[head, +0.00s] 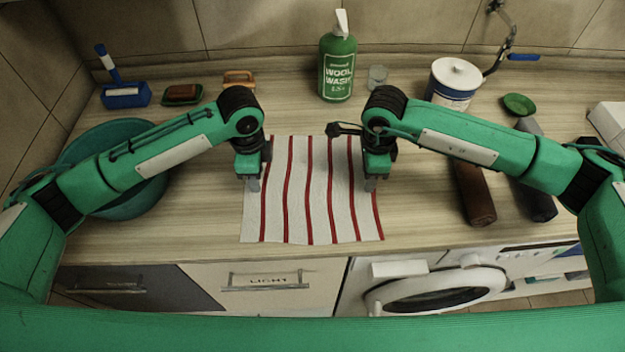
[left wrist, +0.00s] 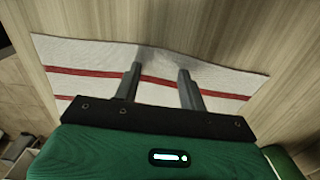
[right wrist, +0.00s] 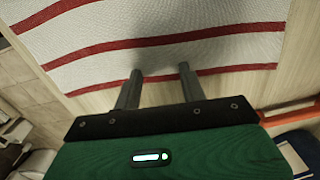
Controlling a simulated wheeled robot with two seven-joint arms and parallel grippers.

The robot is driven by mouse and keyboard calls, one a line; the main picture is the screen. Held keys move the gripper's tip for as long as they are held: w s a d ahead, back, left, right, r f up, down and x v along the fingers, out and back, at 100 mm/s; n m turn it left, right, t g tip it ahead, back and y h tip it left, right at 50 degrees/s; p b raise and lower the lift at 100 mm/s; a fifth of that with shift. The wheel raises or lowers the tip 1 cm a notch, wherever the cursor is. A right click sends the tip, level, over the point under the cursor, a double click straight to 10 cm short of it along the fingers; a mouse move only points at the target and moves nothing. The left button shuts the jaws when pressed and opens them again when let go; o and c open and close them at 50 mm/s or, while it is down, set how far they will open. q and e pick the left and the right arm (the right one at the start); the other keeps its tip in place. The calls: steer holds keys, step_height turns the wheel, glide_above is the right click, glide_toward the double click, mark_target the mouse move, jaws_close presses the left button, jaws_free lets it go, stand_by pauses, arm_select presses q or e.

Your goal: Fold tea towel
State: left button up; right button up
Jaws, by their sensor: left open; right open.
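The tea towel (head: 312,200) is white with red stripes and lies spread flat on the wooden counter. In the head view my left gripper (head: 254,184) is over its left edge and my right gripper (head: 371,184) is over its right edge. In the left wrist view the open fingers (left wrist: 160,72) point down over the towel (left wrist: 95,58), and nothing is between them. In the right wrist view the open fingers (right wrist: 160,72) are at the towel's (right wrist: 150,42) outer red stripe and edge, also empty. I cannot tell whether the fingertips touch the cloth.
A teal basin (head: 130,205) stands left under my left arm. A green wool wash bottle (head: 337,68) stands behind the towel, with a white tub (head: 452,84) to its right. The counter's front edge is just before the towel.

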arm_select(q)
jaws_close()
arm_select(e)
steer(key=shift+f, duration=0.1)
jaws_close()
